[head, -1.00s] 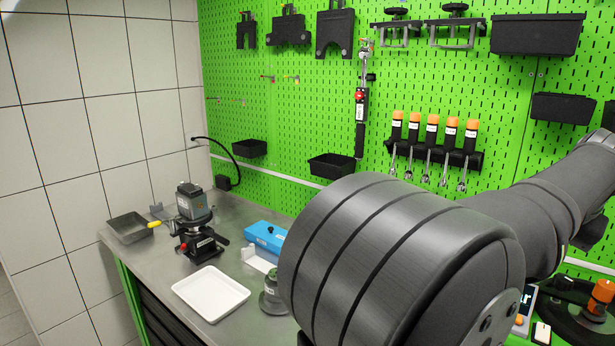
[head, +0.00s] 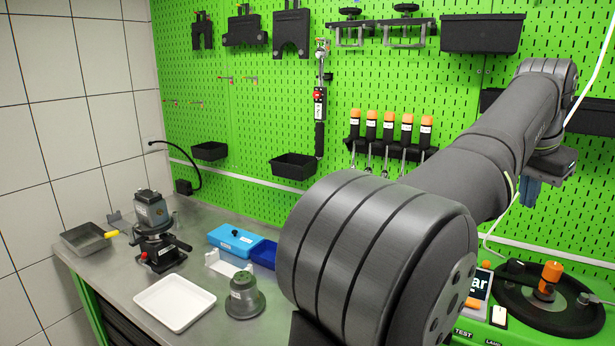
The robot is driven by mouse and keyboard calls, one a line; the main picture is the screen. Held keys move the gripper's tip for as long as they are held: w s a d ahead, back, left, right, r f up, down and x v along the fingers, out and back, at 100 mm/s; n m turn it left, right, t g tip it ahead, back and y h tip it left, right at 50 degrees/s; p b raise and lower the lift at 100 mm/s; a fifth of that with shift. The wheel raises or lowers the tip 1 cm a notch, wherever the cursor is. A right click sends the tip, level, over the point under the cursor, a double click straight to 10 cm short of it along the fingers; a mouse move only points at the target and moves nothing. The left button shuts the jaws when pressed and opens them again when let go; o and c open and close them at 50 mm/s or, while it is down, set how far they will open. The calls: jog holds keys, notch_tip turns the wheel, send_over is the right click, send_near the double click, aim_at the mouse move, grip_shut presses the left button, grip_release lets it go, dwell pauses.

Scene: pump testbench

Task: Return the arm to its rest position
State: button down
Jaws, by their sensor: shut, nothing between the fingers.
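My arm crosses the right half of the head view, from a large dark joint at the lower middle up to the upper right. My gripper (head: 531,192) hangs at the far end of the arm, at the right, with small blue fingers pointing down. It is shut and empty, in front of the green pegboard and above the test station. The large joint hides part of the bench.
The bench holds a grey tray (head: 86,238), a pump on a stand (head: 155,232), a white tray (head: 175,303), a grey flanged part (head: 244,297) and a blue case (head: 235,240). A test station with a black disc (head: 550,312) stands at right. Orange-handled tools (head: 388,125) hang behind the arm.

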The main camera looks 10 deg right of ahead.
jog(key=shift+w+a+f+m+g+y, duration=0.15)
jog(key=shift+w+a+m+y, duration=0.2)
jog(key=shift+a+m, duration=0.65)
jog(key=shift+w+a+f+m+g+y, duration=0.15)
jog(key=shift+w+a+m, duration=0.4)
jog(key=shift+m, duration=0.8)
jog(key=shift+w+a+m+g+y, duration=0.1)
jog(key=shift+w+a+m+y, duration=0.2)
jog(key=shift+a+m, duration=0.75)
jog(key=c, duration=2.2)
grip_release()
jog(key=shift+d, duration=0.1)
